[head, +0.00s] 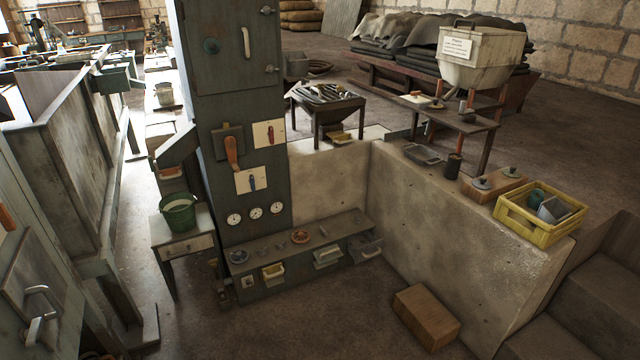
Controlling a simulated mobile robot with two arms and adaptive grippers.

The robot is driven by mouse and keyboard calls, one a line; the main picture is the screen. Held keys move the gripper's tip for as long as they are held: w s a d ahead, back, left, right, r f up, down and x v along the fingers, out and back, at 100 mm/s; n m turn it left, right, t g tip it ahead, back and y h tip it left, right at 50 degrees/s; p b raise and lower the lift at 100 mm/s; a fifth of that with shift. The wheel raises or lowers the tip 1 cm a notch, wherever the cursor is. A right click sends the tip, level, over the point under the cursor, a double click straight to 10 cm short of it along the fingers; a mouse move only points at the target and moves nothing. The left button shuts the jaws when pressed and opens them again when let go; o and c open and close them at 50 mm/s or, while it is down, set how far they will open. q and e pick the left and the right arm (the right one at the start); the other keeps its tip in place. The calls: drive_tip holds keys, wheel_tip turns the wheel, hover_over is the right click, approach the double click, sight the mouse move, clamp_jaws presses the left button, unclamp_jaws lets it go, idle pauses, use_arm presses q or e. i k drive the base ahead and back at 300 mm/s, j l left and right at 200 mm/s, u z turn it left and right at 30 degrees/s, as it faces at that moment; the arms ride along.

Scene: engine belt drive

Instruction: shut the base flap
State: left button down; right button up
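The tall grey-green cabinet (240,130) stands left of centre, with a long low base (300,250) running to the right along the concrete wall. In the front of this base are several small openings. At its right end a grey piece with a handle (368,248) sticks out from the front; it looks like an open flap or drawer, I cannot tell which. No piece is clearly marked as the base flap. Neither of my grippers is in view.
A brown box (427,316) lies on the floor by the concrete wall (440,230). A small table (182,245) with a green bucket (178,212) stands left of the cabinet. A yellow crate (540,228) sits on the wall. The floor before the base is clear.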

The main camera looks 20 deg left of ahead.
sight(327, 253)
drive_tip(key=i+j+u, duration=0.15)
drive_tip(key=i+u, duration=0.55)
drive_tip(key=i, duration=0.1)
